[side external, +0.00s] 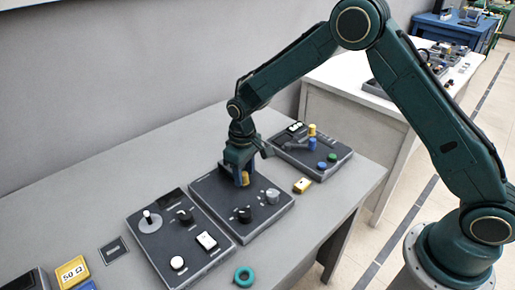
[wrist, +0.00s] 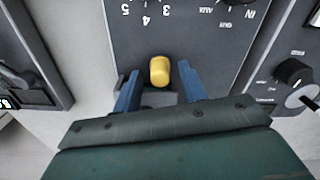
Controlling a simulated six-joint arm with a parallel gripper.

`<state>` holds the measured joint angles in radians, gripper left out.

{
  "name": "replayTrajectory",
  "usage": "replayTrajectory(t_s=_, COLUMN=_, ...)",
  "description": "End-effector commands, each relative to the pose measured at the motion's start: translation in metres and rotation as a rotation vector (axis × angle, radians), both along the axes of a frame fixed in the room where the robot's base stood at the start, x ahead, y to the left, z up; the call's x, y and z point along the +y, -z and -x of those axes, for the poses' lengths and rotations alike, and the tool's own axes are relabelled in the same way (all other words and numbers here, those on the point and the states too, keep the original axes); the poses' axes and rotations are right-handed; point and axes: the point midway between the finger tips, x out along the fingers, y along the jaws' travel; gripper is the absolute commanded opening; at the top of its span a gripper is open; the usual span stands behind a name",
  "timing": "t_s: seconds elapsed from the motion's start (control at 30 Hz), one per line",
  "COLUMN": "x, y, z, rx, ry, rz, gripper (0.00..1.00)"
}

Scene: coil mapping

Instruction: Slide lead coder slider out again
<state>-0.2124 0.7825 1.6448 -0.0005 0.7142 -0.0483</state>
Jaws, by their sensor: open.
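A yellow slider knob (wrist: 160,71) stands on the dark grey panel (wrist: 180,35), below upside-down printed numbers in the wrist view. I take it to be the lead coder slider. My gripper (wrist: 160,86) is open, with one blue finger on each side of the knob; small gaps show between fingers and knob. In the side view my gripper (side external: 240,165) is low over the back of the middle panel (side external: 215,197), and the yellow knob (side external: 245,178) shows beside its fingers. The slot under the knob is mostly hidden.
The middle panel also carries a black knob (side external: 243,214) and a grey knob (side external: 272,195). A left panel (side external: 190,252) and a right panel (side external: 335,172) stand close by.

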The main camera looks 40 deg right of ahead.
Motion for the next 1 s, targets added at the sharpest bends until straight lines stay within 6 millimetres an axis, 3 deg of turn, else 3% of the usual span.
replayTrajectory(t_s=0.37, x=0.000, y=0.004, z=0.000, rx=0.000, ry=0.000, rz=0.000, gripper=0.40)
replayTrajectory(t_s=0.57, x=0.000, y=0.003, z=0.000, rx=0.000, ry=0.000, rz=0.000, gripper=0.01)
replayTrajectory(t_s=0.83, x=0.004, y=0.003, z=0.000, rx=0.000, ry=-0.001, rz=0.000, gripper=0.00)
replayTrajectory(t_s=1.0, x=0.027, y=0.003, z=-0.001, rx=-0.002, ry=-0.005, rz=-0.001, gripper=0.00)
